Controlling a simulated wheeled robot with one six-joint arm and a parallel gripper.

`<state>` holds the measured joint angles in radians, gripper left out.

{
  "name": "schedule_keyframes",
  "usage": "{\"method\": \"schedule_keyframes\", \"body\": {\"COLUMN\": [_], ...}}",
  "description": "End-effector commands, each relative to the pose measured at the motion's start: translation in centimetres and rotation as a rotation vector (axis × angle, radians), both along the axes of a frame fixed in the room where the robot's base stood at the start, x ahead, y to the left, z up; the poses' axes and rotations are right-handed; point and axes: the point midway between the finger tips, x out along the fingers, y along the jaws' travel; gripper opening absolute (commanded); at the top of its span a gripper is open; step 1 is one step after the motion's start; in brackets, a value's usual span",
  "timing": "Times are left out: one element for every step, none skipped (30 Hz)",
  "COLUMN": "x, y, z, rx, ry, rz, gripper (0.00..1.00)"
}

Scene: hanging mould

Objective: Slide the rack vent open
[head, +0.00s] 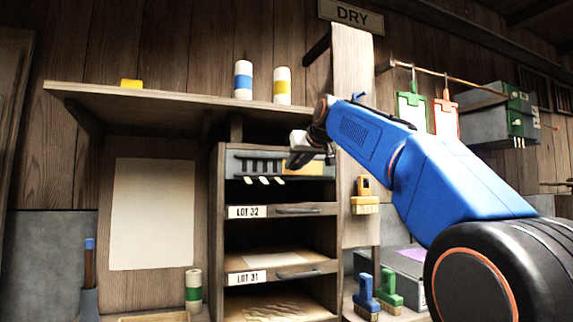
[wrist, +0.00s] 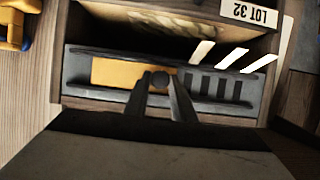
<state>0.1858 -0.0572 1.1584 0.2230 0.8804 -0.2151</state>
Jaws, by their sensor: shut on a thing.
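The rack vent (head: 262,165) is a grey panel across the top of the wooden rack, with several dark upright slots. It also shows in the wrist view (wrist: 247,90), turned over. An orange-yellow slide plate (wrist: 115,73) sits in it beside the slots, on the right in the head view (head: 305,168). The slots show uncovered, and pale light strips (wrist: 232,60) lie beyond them. My gripper (wrist: 159,84) is shut on a small dark round knob (wrist: 160,78) at the plate's slot-side end. In the head view my gripper (head: 312,158) partly hides the plate.
Below the vent are drawers marked LOT 32 (head: 247,212) and LOT 31 (head: 247,277). A shelf (head: 170,96) with two banded cylinders (head: 243,80) juts out above. A pale hanging strip (head: 352,120) and a yellow brush (head: 364,203) are right of the rack.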

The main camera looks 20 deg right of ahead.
Motion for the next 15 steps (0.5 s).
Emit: {"method": "schedule_keyframes", "body": {"x": [-0.01, -0.01, -0.01, -0.01, -0.01, 0.00, 0.00, 0.00, 0.00, 0.00, 0.00, 0.01, 0.01, 0.01, 0.01], "y": [-0.34, -0.43, -0.52, -0.58, -0.62, -0.66, -0.68, -0.69, -0.70, -0.71, -0.72, -0.74, -0.75, -0.75, -0.77], "z": [-0.02, -0.02, -0.02, -0.02, -0.02, -0.02, -0.02, -0.02, -0.02, -0.02, -0.02, -0.03, -0.03, -0.01, -0.02], "rx": [0.001, 0.001, 0.000, 0.000, 0.000, -0.001, -0.001, -0.002, -0.002, -0.002, -0.002, -0.002, -0.002, -0.002, -0.002], "ry": [0.001, 0.001, 0.001, 0.001, 0.001, 0.001, 0.001, 0.001, 0.001, 0.001, 0.001, 0.001, 0.000, 0.000, 0.000], "rz": [-0.001, -0.001, -0.001, -0.001, -0.001, -0.001, -0.001, -0.001, -0.001, -0.001, -0.002, -0.002, -0.002, -0.002, -0.003], "gripper": [0.00, 0.00, 0.00, 0.00, 0.00, 0.00, 0.00, 0.00, 0.00, 0.00, 0.00, 0.00, 0.00, 0.00, 0.28]}}
